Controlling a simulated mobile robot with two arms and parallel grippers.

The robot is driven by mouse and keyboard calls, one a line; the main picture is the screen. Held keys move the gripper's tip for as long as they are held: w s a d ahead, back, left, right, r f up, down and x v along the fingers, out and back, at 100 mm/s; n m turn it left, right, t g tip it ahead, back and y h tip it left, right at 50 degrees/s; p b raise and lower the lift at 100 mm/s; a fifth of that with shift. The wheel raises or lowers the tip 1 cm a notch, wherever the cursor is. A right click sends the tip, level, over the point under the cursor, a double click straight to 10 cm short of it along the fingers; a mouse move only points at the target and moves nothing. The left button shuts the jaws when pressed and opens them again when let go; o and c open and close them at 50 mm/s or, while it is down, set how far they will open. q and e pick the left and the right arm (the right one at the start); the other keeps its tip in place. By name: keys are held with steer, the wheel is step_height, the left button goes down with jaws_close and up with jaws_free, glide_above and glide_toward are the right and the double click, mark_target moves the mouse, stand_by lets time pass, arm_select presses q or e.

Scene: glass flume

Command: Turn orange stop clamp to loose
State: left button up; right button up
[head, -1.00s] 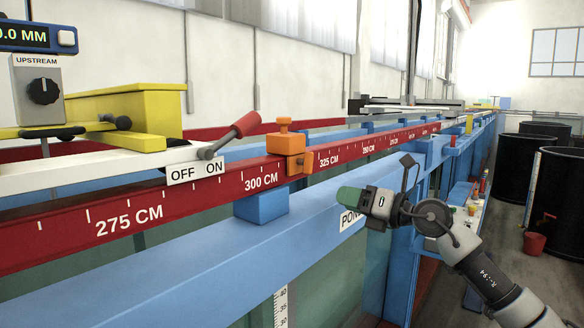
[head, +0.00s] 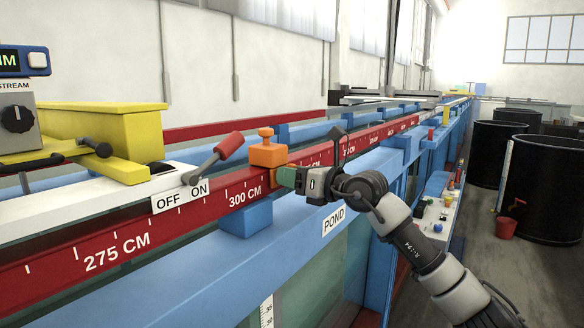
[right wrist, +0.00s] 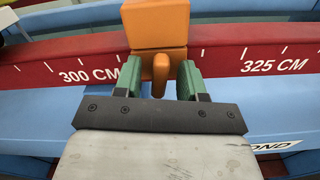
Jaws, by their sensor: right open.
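The orange stop clamp (head: 268,155) sits on the red rail (head: 110,245) just past the 300 CM mark, with a small knob on top. In the right wrist view the clamp (right wrist: 157,22) has a short orange lever (right wrist: 160,75) on its front, pointing down. My right gripper (head: 280,178) is at the front of the clamp. In the right wrist view its green fingers (right wrist: 160,80) are open, one on each side of the lever, with a gap on both sides. My left gripper is not in view.
A red-handled lever (head: 228,146) stands by the OFF/ON plate (head: 180,196) left of the clamp. A yellow trough (head: 105,135) is further left. The blue flume edge (head: 260,262) runs below the rail. Black tanks (head: 548,187) stand far right.

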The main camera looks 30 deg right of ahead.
steer(key=shift+w, duration=0.1)
steer(key=shift+c, duration=0.6)
jaws_close()
